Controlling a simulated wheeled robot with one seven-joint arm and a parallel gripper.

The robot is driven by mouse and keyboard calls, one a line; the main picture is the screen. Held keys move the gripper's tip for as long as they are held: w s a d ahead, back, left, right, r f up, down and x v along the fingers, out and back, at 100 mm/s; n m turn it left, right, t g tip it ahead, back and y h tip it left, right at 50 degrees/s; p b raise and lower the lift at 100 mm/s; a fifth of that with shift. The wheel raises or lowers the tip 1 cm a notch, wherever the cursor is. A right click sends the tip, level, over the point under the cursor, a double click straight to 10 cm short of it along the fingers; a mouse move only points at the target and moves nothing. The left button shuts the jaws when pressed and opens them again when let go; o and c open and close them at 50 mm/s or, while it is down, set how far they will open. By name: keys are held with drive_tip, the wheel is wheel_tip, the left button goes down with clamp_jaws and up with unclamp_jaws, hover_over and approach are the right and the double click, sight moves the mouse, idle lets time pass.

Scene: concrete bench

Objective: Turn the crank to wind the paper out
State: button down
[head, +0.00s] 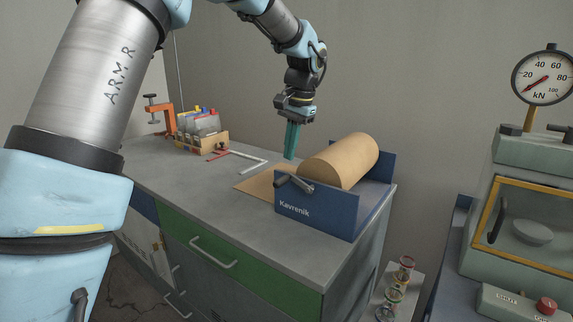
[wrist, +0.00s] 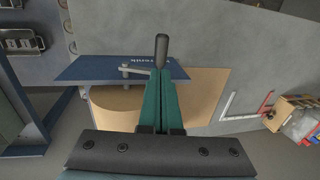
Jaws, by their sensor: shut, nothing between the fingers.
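A roll of brown paper (head: 342,161) lies in a blue holder (head: 318,208) marked Kavrenik on the bench top. The crank (head: 294,182) is a grey arm with a dark handle on the holder's front plate. A flat sheet of brown paper (head: 258,187) extends from the roll to the left over the bench. My gripper (head: 290,157), with green fingers, is shut and empty, pointing down above the bench left of the roll. In the wrist view the closed fingers (wrist: 161,75) overlap the view of the crank (wrist: 136,71); its dark handle (wrist: 161,48) shows just beyond the fingertips. I see no clear contact.
A metal square (head: 240,158), a wooden box of bagged items (head: 203,142) and an orange clamp (head: 160,114) are at the back left of the bench. A kN testing machine (head: 540,185) stands to the right. The bench front (head: 200,213) is clear.

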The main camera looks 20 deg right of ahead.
sight(285, 177)
drive_tip(key=f, duration=0.3)
drive_tip(key=w+f+p, duration=0.1)
drive_tip(key=f, duration=0.1)
drive_tip(key=shift+a, duration=0.3)
drive_tip(key=shift+f, duration=0.1)
drive_tip(key=shift+w+a+f, duration=0.15)
drive_tip(key=shift+f, duration=0.45)
